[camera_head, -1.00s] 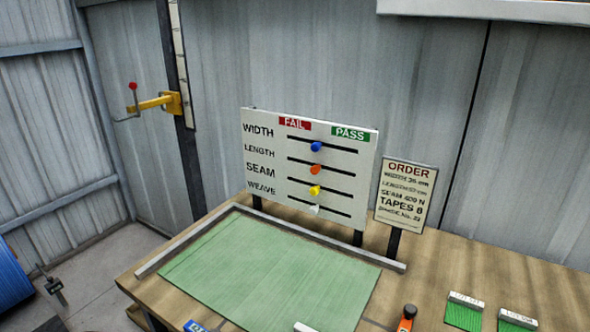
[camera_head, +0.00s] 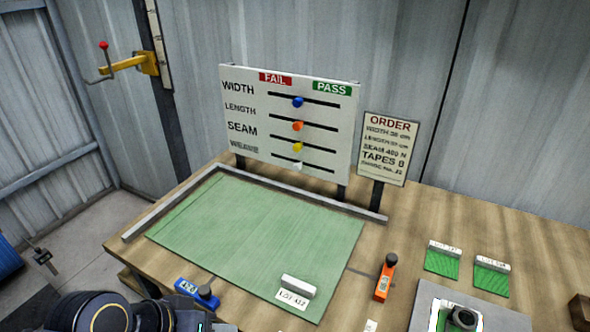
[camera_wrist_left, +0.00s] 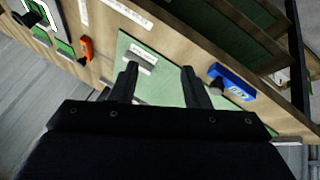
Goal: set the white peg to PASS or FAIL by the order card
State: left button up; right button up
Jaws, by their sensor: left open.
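The white peg (camera_head: 298,167) sits in the bottom slot, the WEAVE row, of the upright board (camera_head: 240,120), near the middle of that slot between the FAIL and PASS sides. Blue, orange and yellow pegs sit mid-slot in the rows above. The order card (camera_head: 388,150) stands on a post right of the board; TAPES 8 seems readable, its smaller lines are blurred. My left gripper (camera_wrist_left: 160,68) is open and empty in the left wrist view, above the bench's front part. In the head view only my dark left arm shows at the bottom left. My right gripper is not in view.
A green mat (camera_head: 250,225) with a metal rail behind it lies before the board. On or near it are a blue gauge (camera_head: 196,291) and a labelled white block (camera_head: 298,286). An orange tool (camera_head: 385,277) and green swatches (camera_head: 442,260) lie to the right.

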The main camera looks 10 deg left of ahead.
pick_arm(q)
jog(key=w+a+r+t+y+b, duration=0.1)
jog(key=w+a+t+y+b, duration=0.3)
jog(key=w, duration=1)
jog(key=m+t+h+b, duration=0.2)
jog(key=m+t+h, duration=0.35)
jog(key=t, duration=0.25)
send_near(295, 169)
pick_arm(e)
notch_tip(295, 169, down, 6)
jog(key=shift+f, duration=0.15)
pick_arm(q)
jog(key=shift+m, duration=0.65)
jog(key=p+x, duration=0.1)
jog(key=x, duration=0.7)
jog(key=shift+w+d+r, duration=0.1)
jog(key=shift+w+d, duration=0.1)
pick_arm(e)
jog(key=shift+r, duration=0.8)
pick_arm(q)
jog(key=shift+c, duration=0.5)
grip_shut()
